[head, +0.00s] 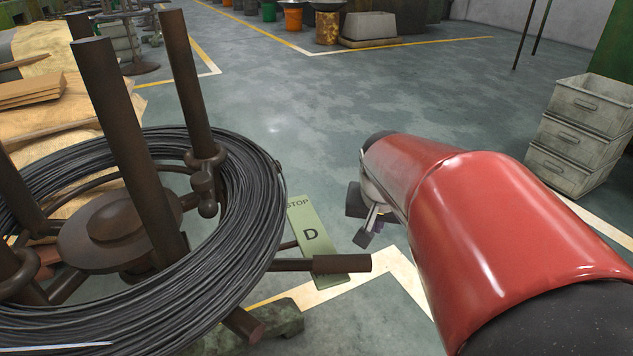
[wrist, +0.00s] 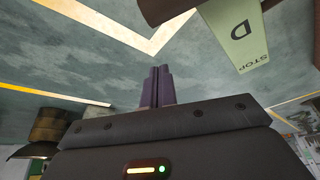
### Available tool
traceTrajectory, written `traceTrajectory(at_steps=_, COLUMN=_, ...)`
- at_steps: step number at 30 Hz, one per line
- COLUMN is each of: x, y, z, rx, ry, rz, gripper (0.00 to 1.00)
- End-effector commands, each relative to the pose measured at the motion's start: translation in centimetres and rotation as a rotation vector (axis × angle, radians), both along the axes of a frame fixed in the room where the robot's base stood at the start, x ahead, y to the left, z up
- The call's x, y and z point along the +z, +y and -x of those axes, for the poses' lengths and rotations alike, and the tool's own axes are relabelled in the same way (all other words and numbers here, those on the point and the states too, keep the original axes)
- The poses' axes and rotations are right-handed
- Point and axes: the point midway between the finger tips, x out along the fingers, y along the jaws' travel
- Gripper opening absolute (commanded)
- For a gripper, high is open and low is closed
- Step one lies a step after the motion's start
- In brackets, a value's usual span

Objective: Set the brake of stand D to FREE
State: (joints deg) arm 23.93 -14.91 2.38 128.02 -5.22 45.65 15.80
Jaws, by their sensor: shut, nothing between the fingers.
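Stand D (head: 118,228) is a dark brown spool frame with upright posts at the left of the head view, carrying a coil of black wire (head: 240,240). A green plate (head: 299,216) marked STOP and D stands beside the coil. It also shows upside down at the top right of the wrist view (wrist: 233,43). A brown bar (head: 335,264) crosses in front of the plate's lower part; I cannot tell whether it is the brake lever. No FREE marking is visible. My gripper (head: 363,238) is right of the plate, apart from it. Its fingers (wrist: 158,72) are together and empty.
Grey stacked crates (head: 577,135) stand at the right. Drums (head: 292,17) and a bin (head: 369,27) stand at the back. Brown sheets (head: 50,100) lie at the left. The middle floor (head: 300,110) is clear, with yellow and white lines.

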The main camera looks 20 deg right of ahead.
Motion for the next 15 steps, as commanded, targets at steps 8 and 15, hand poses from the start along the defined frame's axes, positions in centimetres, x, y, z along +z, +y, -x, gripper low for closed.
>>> traceTrajectory(at_steps=8, x=6.3, y=1.1, z=1.7, rx=0.001, ry=-0.011, rz=0.004, gripper=0.00)
traceTrajectory(at_steps=15, x=8.1, y=1.4, z=2.4, rx=-0.001, ry=-0.009, rz=0.005, gripper=0.00)
